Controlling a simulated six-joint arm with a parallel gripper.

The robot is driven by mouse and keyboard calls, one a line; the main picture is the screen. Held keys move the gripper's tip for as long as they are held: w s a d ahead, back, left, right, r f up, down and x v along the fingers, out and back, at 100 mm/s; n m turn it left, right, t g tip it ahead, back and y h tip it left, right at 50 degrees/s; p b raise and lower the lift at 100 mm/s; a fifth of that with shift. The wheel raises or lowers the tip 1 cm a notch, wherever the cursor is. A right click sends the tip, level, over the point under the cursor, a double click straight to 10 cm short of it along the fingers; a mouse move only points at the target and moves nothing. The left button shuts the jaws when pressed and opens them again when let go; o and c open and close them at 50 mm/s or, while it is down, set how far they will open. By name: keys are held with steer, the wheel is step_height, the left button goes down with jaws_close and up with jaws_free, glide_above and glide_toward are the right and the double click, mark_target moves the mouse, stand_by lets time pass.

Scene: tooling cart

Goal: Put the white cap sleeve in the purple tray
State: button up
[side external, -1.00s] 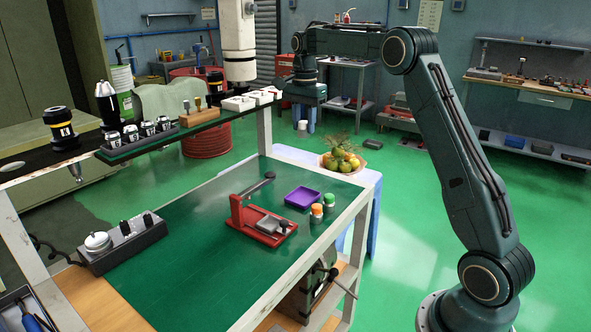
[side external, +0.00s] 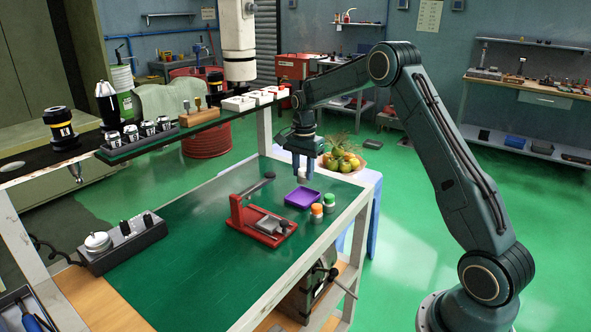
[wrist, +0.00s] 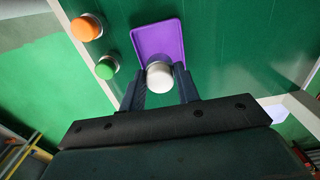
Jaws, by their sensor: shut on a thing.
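The white cap sleeve (wrist: 159,76) is between my gripper's fingers in the wrist view, and its pale end shows below the fingers in the side view (side external: 302,175). My gripper (side external: 302,170) points down and is shut on it; the fingers also show in the wrist view (wrist: 159,84). The purple tray (side external: 291,200) lies on the green cart top, and the sleeve is held above it, near its edge. In the wrist view the tray (wrist: 160,29) lies beyond the sleeve, which covers part of its near edge. The tray looks empty where visible.
An orange-capped container (side external: 316,212) and a green-capped container (side external: 329,203) stand right beside the tray. A red lever press (side external: 262,225) stands left of it. A fruit basket (side external: 343,161) is behind.

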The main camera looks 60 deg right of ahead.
steer(key=shift+f, duration=2.85)
steer(key=shift+f, duration=0.1)
steer(key=o, duration=1)
step_height(320, 180, up, 12)
steer(key=shift+f, duration=0.15)
steer(key=shift+r, duration=0.3)
